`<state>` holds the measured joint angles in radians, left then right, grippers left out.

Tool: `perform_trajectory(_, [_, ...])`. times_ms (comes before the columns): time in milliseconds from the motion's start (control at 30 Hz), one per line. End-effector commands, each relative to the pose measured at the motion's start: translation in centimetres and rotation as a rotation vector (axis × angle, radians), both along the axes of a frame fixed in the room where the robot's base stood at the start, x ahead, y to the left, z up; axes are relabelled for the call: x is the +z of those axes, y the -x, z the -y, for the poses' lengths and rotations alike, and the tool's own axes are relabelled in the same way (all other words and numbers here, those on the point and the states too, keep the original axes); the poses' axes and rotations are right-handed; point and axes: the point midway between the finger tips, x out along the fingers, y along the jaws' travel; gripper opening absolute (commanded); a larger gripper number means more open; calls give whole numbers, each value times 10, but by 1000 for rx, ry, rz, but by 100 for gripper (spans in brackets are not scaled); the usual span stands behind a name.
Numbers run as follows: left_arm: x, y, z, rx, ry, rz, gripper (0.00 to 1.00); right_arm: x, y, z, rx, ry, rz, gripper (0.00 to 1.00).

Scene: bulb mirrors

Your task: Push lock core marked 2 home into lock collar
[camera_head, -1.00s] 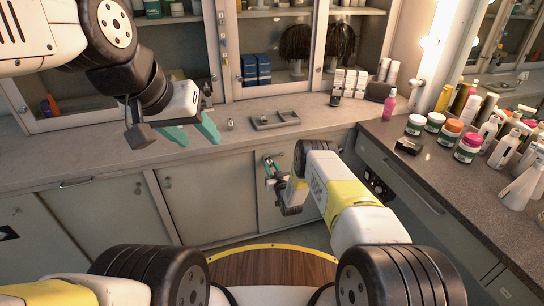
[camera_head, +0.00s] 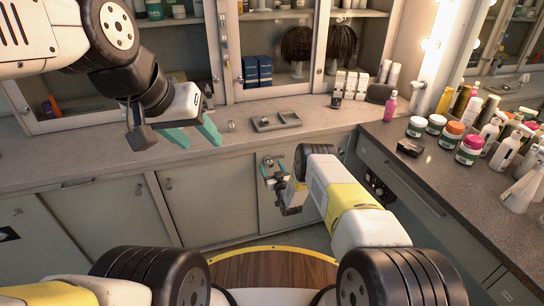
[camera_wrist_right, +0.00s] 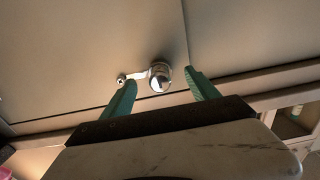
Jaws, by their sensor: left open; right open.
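A shiny round metal lock part (camera_wrist_right: 159,76) sits at the cabinet door face in the right wrist view, with a short arm out to a small round metal piece (camera_wrist_right: 121,80) on its left. I cannot tell core from collar there, and no number is readable. My right gripper (camera_wrist_right: 160,80) is open, its teal fingers on either side of the round part with gaps showing. In the head view the right gripper (camera_head: 272,171) is low at the cabinet front. My left gripper (camera_head: 193,135) is open and empty above the counter. A small pale piece (camera_head: 231,126) stands on the counter near it.
A shallow grey tray (camera_head: 264,126) lies on the back counter. Cabinet doors (camera_head: 205,197) run below it. The right counter (camera_head: 408,178) carries several jars and bottles and a small black item (camera_head: 409,148). The counter front between is mostly clear.

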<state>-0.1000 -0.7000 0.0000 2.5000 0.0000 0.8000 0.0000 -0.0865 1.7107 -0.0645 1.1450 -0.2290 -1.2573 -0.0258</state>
Motion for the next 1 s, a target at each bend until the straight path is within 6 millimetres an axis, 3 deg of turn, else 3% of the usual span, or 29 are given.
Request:
perform_trajectory(567, [0, 0, 0, 0, 0, 0, 50, 0, 1, 0, 0, 0, 0, 75])
perform_trajectory(1000, [0, 0, 0, 0, 0, 0, 50, 0, 21, 7, 0, 0, 0, 75])
